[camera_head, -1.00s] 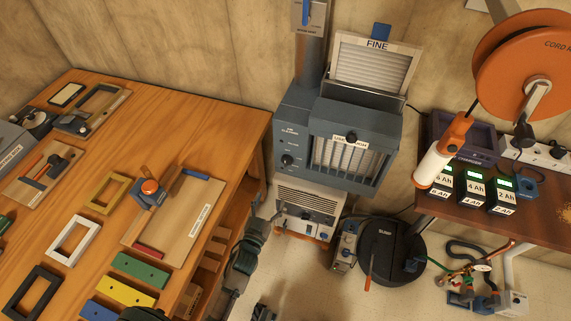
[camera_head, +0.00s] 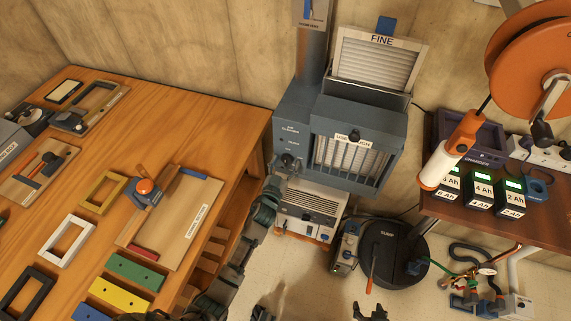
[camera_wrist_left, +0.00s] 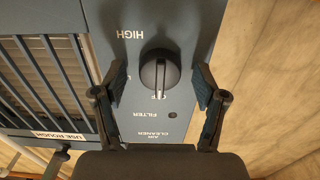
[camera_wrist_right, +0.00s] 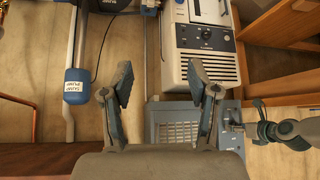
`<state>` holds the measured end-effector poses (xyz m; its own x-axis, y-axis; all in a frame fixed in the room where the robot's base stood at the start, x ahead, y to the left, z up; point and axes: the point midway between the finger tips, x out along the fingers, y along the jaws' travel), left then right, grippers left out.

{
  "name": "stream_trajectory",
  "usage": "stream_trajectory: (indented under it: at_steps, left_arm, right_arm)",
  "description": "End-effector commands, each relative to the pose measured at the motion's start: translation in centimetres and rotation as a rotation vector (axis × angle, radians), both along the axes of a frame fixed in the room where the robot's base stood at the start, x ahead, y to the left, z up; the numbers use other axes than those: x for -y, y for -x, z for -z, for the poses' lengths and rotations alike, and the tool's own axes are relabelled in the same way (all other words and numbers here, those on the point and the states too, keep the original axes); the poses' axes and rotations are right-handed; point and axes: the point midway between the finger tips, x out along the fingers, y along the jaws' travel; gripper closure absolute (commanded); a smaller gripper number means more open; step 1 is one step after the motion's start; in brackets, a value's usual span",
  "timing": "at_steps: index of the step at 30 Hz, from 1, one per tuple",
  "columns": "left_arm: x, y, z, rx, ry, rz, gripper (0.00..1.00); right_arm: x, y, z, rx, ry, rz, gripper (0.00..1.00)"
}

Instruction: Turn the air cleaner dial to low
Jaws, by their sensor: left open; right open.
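The air cleaner (camera_head: 330,120) is a blue-grey cabinet right of the workbench. Its black round dial (camera_wrist_left: 160,72) shows close up in the left wrist view, with a white line pointing towards the OFF mark. The HIGH label (camera_wrist_left: 130,34) reads upside down there; another label beside the dial is partly hidden by a finger. My left gripper (camera_wrist_left: 160,80) is open, its fingers on either side of the dial with gaps visible. In the head view the left gripper (camera_head: 288,166) covers part of the dial area.
A wooden workbench (camera_head: 240,120) with frames and blocks stands left. A white unit (camera_head: 308,205) sits below the air cleaner. A table with battery chargers (camera_head: 482,190) and an orange cord reel (camera_head: 535,70) are right.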

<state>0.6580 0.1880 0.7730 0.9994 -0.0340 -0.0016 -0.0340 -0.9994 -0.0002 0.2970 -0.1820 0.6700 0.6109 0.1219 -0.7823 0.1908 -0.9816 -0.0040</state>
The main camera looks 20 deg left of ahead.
Motion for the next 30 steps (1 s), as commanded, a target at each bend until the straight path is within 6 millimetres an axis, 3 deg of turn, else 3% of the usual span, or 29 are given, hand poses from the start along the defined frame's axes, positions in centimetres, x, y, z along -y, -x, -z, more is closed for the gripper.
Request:
stream_trajectory:
  at_steps: [4, 5, 9, 12, 24, 30]
  left_arm:
    - [0.0, 0.0, 0.0, 0.000, 0.000, 0.000, 0.28]
    - [0.0, 0.0, 0.0, 0.000, 0.000, 0.000, 0.33]
    - [0.0, 0.0, 0.0, 0.000, 0.000, 0.000, 0.68]
    - [0.0, 0.0, 0.0, 0.000, 0.000, 0.000, 0.89]
    - [0.0, 0.0, -0.1, 0.003, -0.068, 0.001, 0.89]
    - [0.0, 0.0, -0.2, 0.009, -0.200, 0.000, 0.89]
  right_arm:
    - [0.0, 0.0, 0.0, -0.001, 0.000, 0.000, 0.40]
    - [0.0, 0.0, 0.0, -0.001, 0.000, 0.000, 0.40]
    - [0.0, -0.1, 0.1, -0.001, 0.000, 0.000, 0.40]
    - [0.0, -0.1, 0.0, -0.001, 0.000, 0.000, 0.40]
    - [0.2, 0.4, 0.1, -0.035, 0.008, 0.000, 0.40]
    - [0.9, 2.5, 0.6, -0.131, 0.031, 0.007, 0.40]
